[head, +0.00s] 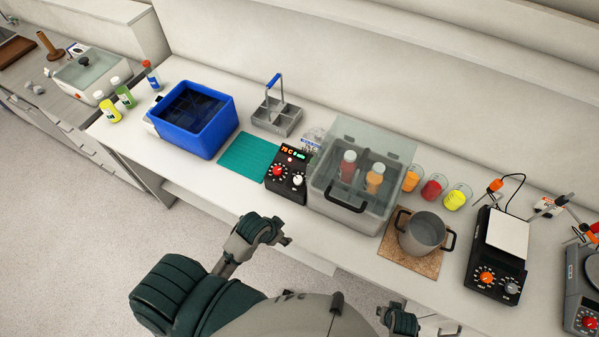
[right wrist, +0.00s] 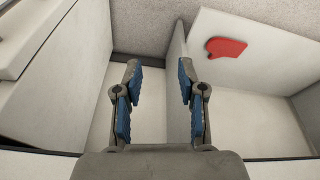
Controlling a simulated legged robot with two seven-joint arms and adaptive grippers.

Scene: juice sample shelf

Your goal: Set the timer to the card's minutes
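A black control box (head: 288,172) with a red knob (head: 278,171), a white knob (head: 298,180) and a small lit display (head: 293,153) stands left of the clear-lidded bath. The display shows orange and green characters, too small to read surely. A small printed card (head: 312,139) stands behind the box, partly hidden by the bath; its writing is unreadable. My left gripper (head: 284,231) is in front of the bench edge, below and apart from the box; its finger opening is unclear. My right gripper (right wrist: 156,82) is open and empty in the right wrist view.
The lidded bath (head: 343,211) holds two bottles. A green mat (head: 246,156), blue tub (head: 196,119) and grey caddy (head: 277,122) stand left. A pot (head: 423,232), several juice beakers and a hotplate (head: 499,255) stand right. A red object (right wrist: 226,47) shows in the right wrist view.

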